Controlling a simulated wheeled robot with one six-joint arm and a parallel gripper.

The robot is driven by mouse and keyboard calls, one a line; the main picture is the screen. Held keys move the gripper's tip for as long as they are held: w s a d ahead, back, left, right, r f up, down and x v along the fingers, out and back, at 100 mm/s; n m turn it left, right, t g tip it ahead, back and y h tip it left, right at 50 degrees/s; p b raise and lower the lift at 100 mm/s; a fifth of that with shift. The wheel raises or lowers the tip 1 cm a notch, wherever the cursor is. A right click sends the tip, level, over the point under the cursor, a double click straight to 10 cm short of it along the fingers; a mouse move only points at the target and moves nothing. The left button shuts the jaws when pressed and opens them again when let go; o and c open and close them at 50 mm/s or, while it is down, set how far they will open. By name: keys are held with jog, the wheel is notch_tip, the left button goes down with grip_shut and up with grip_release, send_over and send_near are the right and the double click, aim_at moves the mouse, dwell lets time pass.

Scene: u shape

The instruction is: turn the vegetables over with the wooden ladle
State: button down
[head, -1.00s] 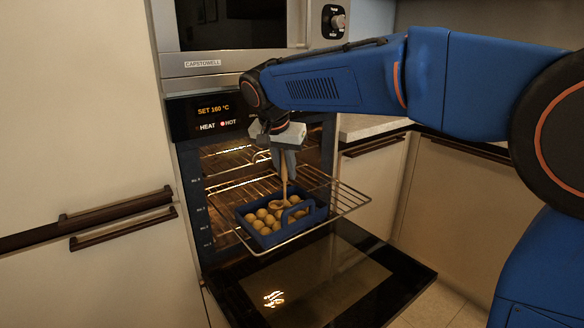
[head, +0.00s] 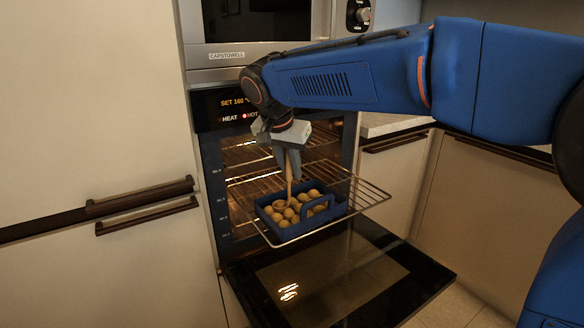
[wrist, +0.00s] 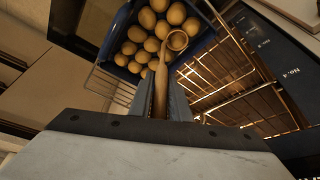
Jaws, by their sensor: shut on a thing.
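My gripper (head: 290,160) points down over the oven rack and is shut on the handle of the wooden ladle (head: 289,184). In the wrist view the ladle (wrist: 161,85) runs out from between the fingers, and its round bowl (wrist: 177,40) lies at the edge of the vegetables. The vegetables (head: 298,205) are several round, yellowish pieces, like small potatoes, in a blue tray (head: 318,219) with a raised handle. They also fill the tray in the wrist view (wrist: 135,48). In the head view the ladle's bowl is low among the vegetables; whether it touches them is unclear.
The tray stands on a pulled-out wire rack (head: 370,194) of the open oven. The oven door (head: 340,272) is folded down below it. The oven panel (head: 232,106) shows SET 160 and HOT. Cabinet handles (head: 140,196) stick out at left; a counter (head: 390,124) lies at right.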

jog(key=shift+s+d, duration=1.45)
jog(key=shift+s, duration=0.4)
jog(key=w+d, duration=0.6)
jog(key=d, duration=0.2)
jog(key=shift+w+a, duration=0.1)
jog(key=shift+a, duration=0.05)
jog(key=shift+w+a, duration=1.4)
jog(key=shift+w, duration=0.5)
jog(key=s+a, duration=0.1)
jog(key=s, duration=0.2)
jog(key=s+a, duration=0.1)
jog(key=s, duration=0.1)
jog(key=shift+a, duration=0.3)
